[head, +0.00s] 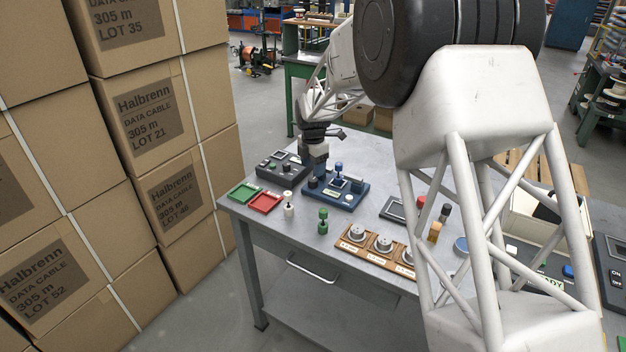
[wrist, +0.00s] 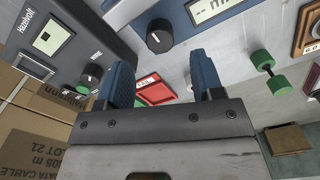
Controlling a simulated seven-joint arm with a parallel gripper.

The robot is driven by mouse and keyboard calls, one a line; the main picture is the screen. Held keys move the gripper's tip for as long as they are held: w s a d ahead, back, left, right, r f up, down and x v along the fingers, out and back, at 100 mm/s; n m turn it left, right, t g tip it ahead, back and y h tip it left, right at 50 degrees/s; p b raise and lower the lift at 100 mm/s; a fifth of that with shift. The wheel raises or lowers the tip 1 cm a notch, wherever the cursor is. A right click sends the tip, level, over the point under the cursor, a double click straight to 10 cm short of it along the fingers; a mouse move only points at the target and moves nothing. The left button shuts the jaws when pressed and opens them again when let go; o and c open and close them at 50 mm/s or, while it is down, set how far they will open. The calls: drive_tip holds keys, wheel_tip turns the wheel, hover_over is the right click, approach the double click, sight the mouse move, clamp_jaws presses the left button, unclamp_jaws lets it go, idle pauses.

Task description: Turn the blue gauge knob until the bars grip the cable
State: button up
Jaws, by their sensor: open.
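The blue gauge (head: 347,200) sits on the grey table in the head view, with a blue upright fitting (head: 339,169) on top. In the wrist view part of the blue gauge (wrist: 182,12) shows at the top edge, with a round black knob (wrist: 159,37) and part of a display. My gripper (head: 319,166) is over the left part of the blue gauge. In the wrist view my gripper (wrist: 163,74) is open, its two blue fingers apart with nothing between them. The knob lies beyond the fingertips, apart from them. I cannot make out the bars or the cable.
A dark grey gauge (head: 279,167) with its own knob (wrist: 90,76) stands just left. Green (head: 244,192) and red (head: 265,202) trays, a white spool-shaped piece (head: 289,205) and a green one (head: 323,221) are nearby. A wooden holder (head: 375,258) lies in front; cartons are stacked left.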

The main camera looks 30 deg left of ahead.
sight(313, 179)
drive_tip(key=shift+f, duration=2.75)
drive_tip(key=c, duration=0.9)
drive_tip(key=shift+m, duration=2.3)
